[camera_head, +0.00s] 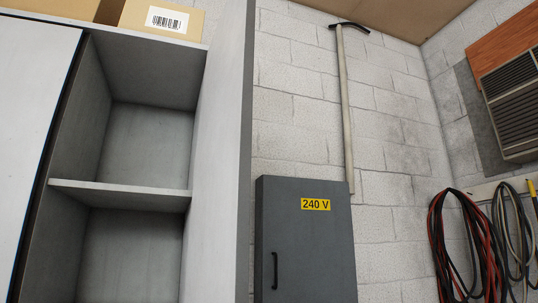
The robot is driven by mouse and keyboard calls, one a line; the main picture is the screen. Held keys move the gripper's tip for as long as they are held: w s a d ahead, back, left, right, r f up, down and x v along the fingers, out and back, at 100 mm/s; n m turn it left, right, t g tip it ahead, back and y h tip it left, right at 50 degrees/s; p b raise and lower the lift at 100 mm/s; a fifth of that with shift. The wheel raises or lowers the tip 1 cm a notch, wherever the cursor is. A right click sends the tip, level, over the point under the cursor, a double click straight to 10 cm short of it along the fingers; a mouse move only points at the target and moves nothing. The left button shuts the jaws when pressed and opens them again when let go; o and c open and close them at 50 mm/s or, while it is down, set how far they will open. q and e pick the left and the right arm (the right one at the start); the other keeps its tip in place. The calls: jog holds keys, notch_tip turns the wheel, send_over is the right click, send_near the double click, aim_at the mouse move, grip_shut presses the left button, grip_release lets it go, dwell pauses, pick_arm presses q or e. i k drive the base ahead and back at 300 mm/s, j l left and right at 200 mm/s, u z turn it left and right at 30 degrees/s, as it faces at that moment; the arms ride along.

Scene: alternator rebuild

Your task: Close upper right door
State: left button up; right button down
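The upper right door (222,170) of a grey wall cabinet stands open, swung outward at the right side of the opening. Its pale inner face and darker edge show. The opening beside it shows an upper and a lower compartment, both empty where visible, parted by a shelf (120,195). The left door (38,120) of the cabinet appears shut and covers the left part. No handle on the right door is visible, and its lower end is out of view. Neither of my grippers is in view.
A cardboard box (165,20) with a barcode label sits on top of the cabinet. A grey electrical box (305,245) marked 240 V is on the wall to the right. A pickaxe (345,110), hanging cables (470,245) and a vent unit (515,90) are farther right.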

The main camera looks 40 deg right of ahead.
aim_at(217, 260)
jog(key=l, duration=0.6)
jog(key=k+l, duration=0.15)
jog(key=l, duration=0.5)
